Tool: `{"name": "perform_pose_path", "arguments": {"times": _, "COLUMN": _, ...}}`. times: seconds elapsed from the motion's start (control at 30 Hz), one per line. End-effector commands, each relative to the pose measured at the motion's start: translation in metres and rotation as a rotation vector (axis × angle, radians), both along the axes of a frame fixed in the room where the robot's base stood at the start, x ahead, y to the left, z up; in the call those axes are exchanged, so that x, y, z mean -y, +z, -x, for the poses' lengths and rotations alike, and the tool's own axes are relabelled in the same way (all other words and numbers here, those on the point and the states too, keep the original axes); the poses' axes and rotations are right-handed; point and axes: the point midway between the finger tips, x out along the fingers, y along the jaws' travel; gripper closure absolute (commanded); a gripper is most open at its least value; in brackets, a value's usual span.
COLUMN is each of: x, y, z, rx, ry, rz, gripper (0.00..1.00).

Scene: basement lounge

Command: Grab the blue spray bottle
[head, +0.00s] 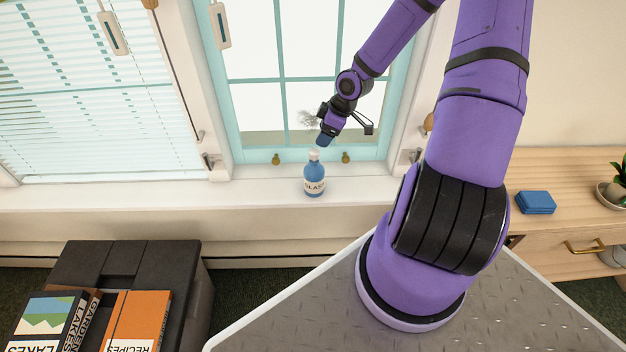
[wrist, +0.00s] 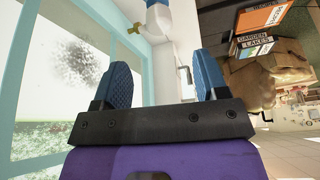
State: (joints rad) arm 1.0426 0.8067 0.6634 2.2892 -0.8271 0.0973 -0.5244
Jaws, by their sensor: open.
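The blue bottle (head: 314,184) stands upright on the white windowsill, in front of the window. It has a white top and a pale label with dark letters. My gripper (head: 324,140) is just above and slightly right of the bottle's top in the head view, and looks apart from it. In the wrist view my gripper (wrist: 162,78) has its two blue fingers spread wide, with nothing between them. Part of the bottle (wrist: 158,18) shows at the top edge of that view, beyond the fingertips; the rest is cut off.
The windowsill (head: 250,192) is clear on both sides of the bottle. Window glass and a teal frame (head: 233,120) stand close behind it. A dark box (head: 135,265) with books is at lower left. A wooden cabinet (head: 575,190) with a blue item (head: 535,202) is at right.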

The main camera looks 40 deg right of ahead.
Motion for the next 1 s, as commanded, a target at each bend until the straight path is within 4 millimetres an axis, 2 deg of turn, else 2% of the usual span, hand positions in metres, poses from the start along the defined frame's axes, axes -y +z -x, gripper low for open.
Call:
{"name": "perform_pose_path", "arguments": {"times": 0.23, "x": -0.004, "y": -0.014, "z": -0.004, "rx": 0.013, "ry": 0.008, "rz": -0.018, "gripper": 0.33}}
{"name": "perform_pose_path", "arguments": {"times": 0.6, "x": -0.015, "y": -0.050, "z": -0.015, "rx": 0.011, "ry": 0.006, "rz": -0.017, "gripper": 0.33}}
{"name": "perform_pose_path", "arguments": {"times": 0.87, "x": -0.017, "y": -0.060, "z": -0.017, "rx": 0.012, "ry": 0.005, "rz": -0.016, "gripper": 0.33}}
{"name": "perform_pose_path", "arguments": {"times": 1.0, "x": -0.021, "y": -0.075, "z": -0.019, "rx": 0.010, "ry": 0.007, "rz": -0.017, "gripper": 0.33}}
